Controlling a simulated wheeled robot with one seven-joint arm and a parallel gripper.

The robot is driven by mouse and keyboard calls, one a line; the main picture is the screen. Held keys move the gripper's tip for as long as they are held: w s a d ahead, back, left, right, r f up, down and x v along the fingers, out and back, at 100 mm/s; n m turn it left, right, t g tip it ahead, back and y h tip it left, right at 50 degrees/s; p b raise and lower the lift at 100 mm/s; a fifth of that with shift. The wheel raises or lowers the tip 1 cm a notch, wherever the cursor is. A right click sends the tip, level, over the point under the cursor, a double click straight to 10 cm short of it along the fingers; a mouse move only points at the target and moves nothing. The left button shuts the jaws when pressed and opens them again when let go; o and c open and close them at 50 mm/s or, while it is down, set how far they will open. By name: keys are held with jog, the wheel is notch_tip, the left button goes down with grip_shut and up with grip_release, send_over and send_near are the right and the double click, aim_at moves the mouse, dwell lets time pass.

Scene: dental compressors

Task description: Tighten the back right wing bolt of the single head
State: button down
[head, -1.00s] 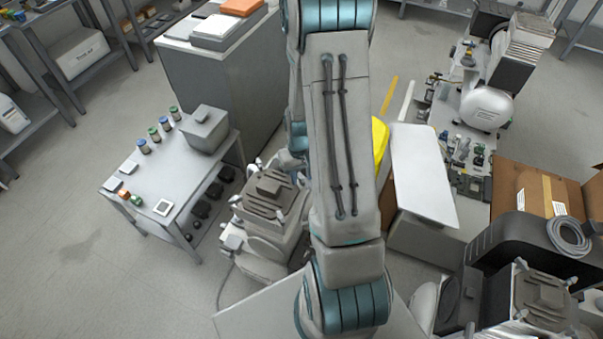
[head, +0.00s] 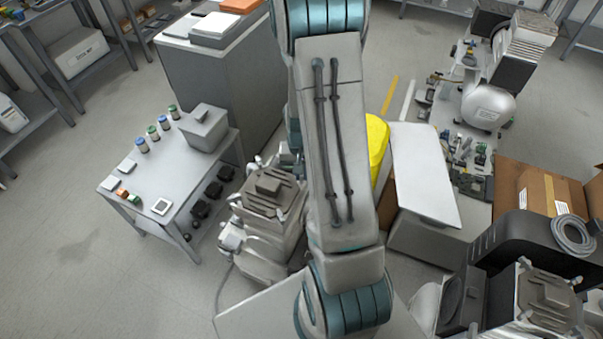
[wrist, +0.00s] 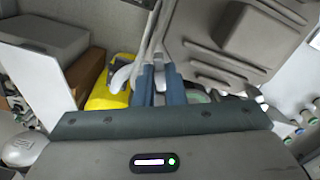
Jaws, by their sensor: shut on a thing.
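The single head compressor (head: 275,190) stands left of my arm in the head view, with a ribbed grey top. Its grey head (wrist: 235,40) fills the upper right of the wrist view. My gripper (wrist: 158,72) shows in the wrist view as two blue-grey fingers close together beside the head's edge. They are shut on a small pale part between them, which I take to be the wing bolt (wrist: 159,79); its shape is mostly hidden by the fingers. A pale curved piece (wrist: 122,78) shows just left of the fingers. In the head view my arm hides the gripper.
A grey table (head: 180,175) with small jars and a grey box stands left of the compressor. A yellow object (head: 377,145) and a pale panel (head: 424,175) are right of my arm. A cardboard box (head: 540,190) is farther right. Open floor lies at the lower left.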

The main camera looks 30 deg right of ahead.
jog(key=m, duration=0.6)
jog(key=shift+m, duration=0.3)
jog(key=m, duration=0.3)
jog(key=shift+r+p, duration=0.1)
jog(key=shift+p, duration=0.3)
jog(key=shift+m+p, duration=0.55)
jog(key=shift+m, duration=1.65)
jog(key=c, duration=1.5)
grip_release()
notch_tip(320, 180, up, 14)
jog(key=p, duration=0.2)
